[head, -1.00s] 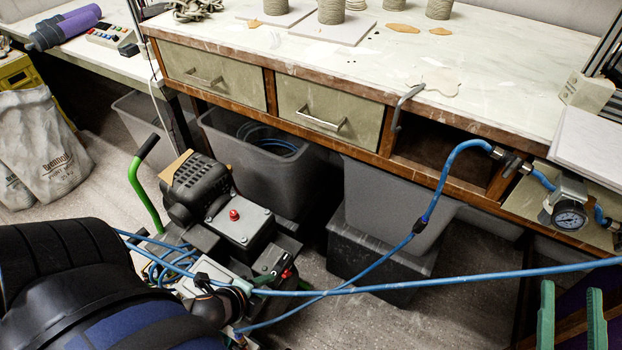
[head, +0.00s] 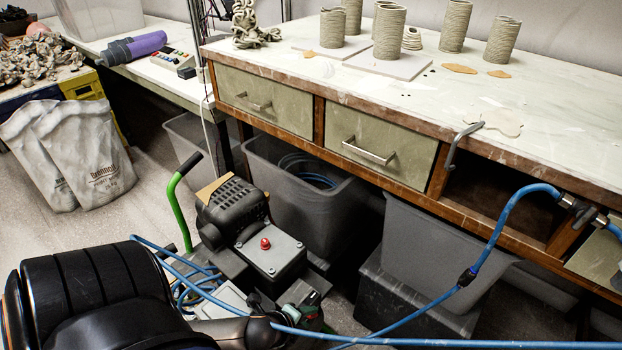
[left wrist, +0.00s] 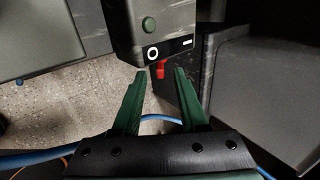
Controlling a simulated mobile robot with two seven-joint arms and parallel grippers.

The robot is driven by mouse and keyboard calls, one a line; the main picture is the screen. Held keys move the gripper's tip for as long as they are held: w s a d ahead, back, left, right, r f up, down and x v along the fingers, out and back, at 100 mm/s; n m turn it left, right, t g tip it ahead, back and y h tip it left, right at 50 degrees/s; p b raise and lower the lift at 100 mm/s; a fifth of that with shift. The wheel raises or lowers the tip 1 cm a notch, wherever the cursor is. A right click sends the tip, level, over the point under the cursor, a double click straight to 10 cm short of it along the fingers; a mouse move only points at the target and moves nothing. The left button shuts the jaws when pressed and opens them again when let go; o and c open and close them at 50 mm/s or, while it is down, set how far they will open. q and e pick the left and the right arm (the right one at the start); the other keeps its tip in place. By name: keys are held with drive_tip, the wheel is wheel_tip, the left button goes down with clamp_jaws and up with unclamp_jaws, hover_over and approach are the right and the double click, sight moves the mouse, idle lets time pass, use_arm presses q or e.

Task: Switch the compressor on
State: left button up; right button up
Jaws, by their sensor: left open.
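The compressor (head: 232,205) stands on the floor in the head view, with a black ribbed motor, a grey box with a red knob on top and a green handle. In the head view my left gripper (head: 308,312) is low beside the compressor, partly hidden.
A blue hose (head: 505,215) runs from the workbench (head: 470,110) down across the front. Grey bins (head: 300,205) stand under the bench behind the compressor. White sacks (head: 85,165) lean at the left. Bare floor shows between sacks and compressor.

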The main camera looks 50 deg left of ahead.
use_arm(q)
drive_tip(key=shift+b+x, duration=0.4)
drive_tip(key=shift+x, duration=0.95)
drive_tip(key=shift+c, duration=0.3)
clamp_jaws()
